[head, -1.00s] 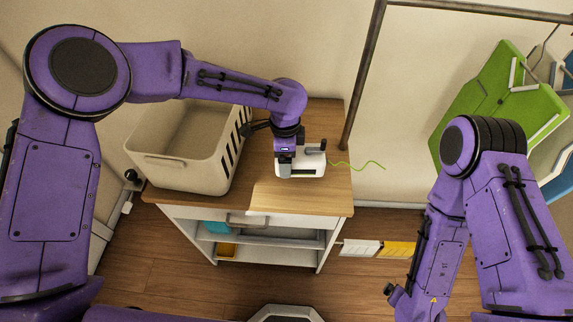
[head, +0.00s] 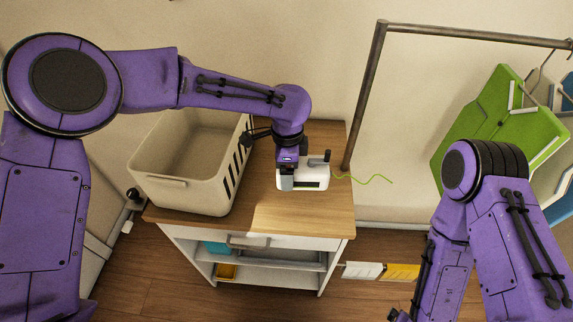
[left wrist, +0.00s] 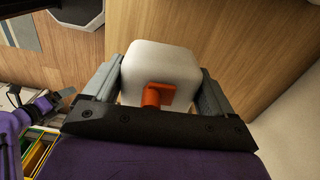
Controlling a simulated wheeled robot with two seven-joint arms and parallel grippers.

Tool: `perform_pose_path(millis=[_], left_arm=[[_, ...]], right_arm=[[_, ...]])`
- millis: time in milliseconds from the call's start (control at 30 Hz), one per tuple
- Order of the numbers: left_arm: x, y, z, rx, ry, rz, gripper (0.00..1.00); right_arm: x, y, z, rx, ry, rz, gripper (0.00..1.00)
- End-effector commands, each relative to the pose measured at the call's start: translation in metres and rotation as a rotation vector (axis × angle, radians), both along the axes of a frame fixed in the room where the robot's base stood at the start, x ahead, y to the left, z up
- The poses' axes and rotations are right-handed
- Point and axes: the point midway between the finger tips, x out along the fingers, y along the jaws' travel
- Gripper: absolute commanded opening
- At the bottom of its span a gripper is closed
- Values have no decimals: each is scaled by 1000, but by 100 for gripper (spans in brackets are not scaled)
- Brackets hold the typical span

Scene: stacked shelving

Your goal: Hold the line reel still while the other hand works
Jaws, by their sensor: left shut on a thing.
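The line reel (head: 310,178) is a small white box with a dark crank on top, standing on the wooden cabinet top. A thin green line (head: 366,179) runs from its right side and curls past the cabinet's edge. My left gripper (head: 287,182) comes down at the reel's left end. In the left wrist view the left gripper (left wrist: 160,78) has its two fingers against opposite sides of the white reel (left wrist: 160,58), which has an orange part facing the camera. My right arm (head: 447,225) is at the right; its gripper cannot be made out.
A beige slotted basket (head: 180,187) stands left of the reel on the cabinet (head: 285,215). A metal rail frame (head: 364,95) rises just right of the cabinet. Green hung panels (head: 500,120) are farther right. The cabinet top in front of the reel is clear.

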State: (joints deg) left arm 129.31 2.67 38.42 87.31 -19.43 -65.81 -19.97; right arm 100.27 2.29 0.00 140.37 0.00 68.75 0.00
Motion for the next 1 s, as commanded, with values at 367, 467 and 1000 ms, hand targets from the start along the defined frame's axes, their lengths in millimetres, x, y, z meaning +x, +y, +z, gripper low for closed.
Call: perform_pose_path(millis=[367,467,1000], left_arm=[[0,0,-11,-1,-1,1,41],[0,0,-14,-1,-1,1,41],[0,0,-30,0,-1,0,41]], right_arm=[[0,0,0,0,0,0,100],[0,0,0,0,0,0,100],[0,0,0,0,0,0,100]])
